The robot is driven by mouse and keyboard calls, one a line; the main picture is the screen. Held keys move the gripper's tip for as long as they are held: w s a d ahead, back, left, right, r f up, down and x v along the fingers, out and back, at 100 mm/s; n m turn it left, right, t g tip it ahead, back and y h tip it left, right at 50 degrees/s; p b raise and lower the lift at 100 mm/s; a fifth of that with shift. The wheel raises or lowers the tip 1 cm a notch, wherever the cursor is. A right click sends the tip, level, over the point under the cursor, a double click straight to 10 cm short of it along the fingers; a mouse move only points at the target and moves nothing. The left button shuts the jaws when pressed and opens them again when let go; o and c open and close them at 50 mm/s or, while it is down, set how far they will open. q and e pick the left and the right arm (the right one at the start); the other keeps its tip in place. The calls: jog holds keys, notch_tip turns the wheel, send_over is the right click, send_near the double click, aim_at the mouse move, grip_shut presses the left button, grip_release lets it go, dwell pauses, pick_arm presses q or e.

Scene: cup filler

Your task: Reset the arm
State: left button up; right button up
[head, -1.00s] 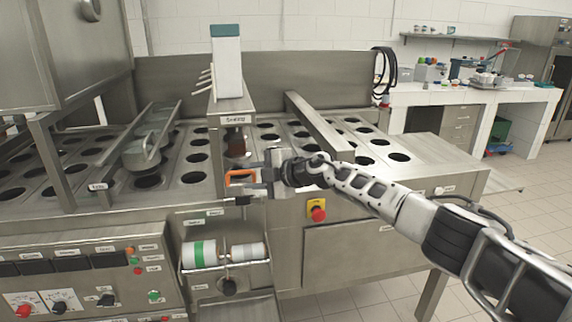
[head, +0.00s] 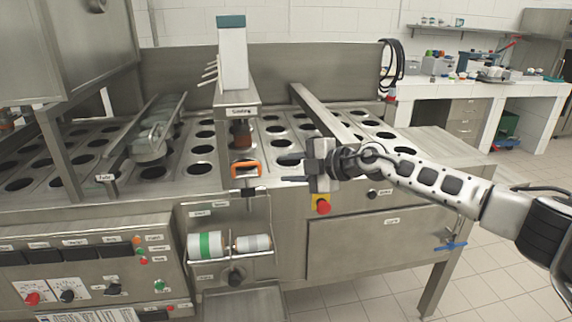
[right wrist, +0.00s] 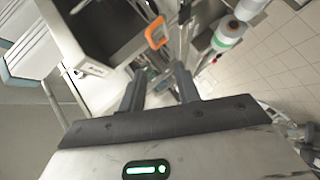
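My right gripper (head: 292,172) reaches in from the right in the head view, above the front edge of the cup filler's metal deck (head: 215,176). It is to the right of the orange handle (head: 245,169) and apart from it. In the right wrist view, its two fingers (right wrist: 160,88) are spread with nothing between them. The orange handle (right wrist: 157,33) shows beyond the fingertips there. My left gripper is not in view.
A red button on a yellow plate (head: 323,206) sits just below my right gripper. The sealing head (head: 238,95) rises behind the orange handle. A blue valve handle (head: 450,246) is at lower right. Tiled floor (head: 500,270) is open on the right.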

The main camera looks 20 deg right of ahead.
jog(key=s+a+f+m+t+y, duration=0.25)
jog(key=s+a+f+m, duration=0.45)
jog(key=s+a+f, duration=0.6)
jog(key=s+d+f+m+g+h, duration=0.1)
jog(key=s+d+f+m+h, duration=0.2)
jog(key=s, duration=0.4)
jog(key=s+d+f+m+h, duration=0.3)
jog(key=s+f+m, duration=0.2)
jog(key=s+f, duration=0.3)
jog(key=s+d+f+m+g+h, duration=0.1)
jog(key=s+d+f+m+h, duration=0.2)
jog(key=s+f+m, duration=0.2)
jog(key=s+f, duration=0.1)
jog(key=s, duration=0.2)
jog(key=shift+d+f+g, duration=0.2)
jog(key=shift+d+g, duration=0.05)
jog(key=shift+g, duration=0.1)
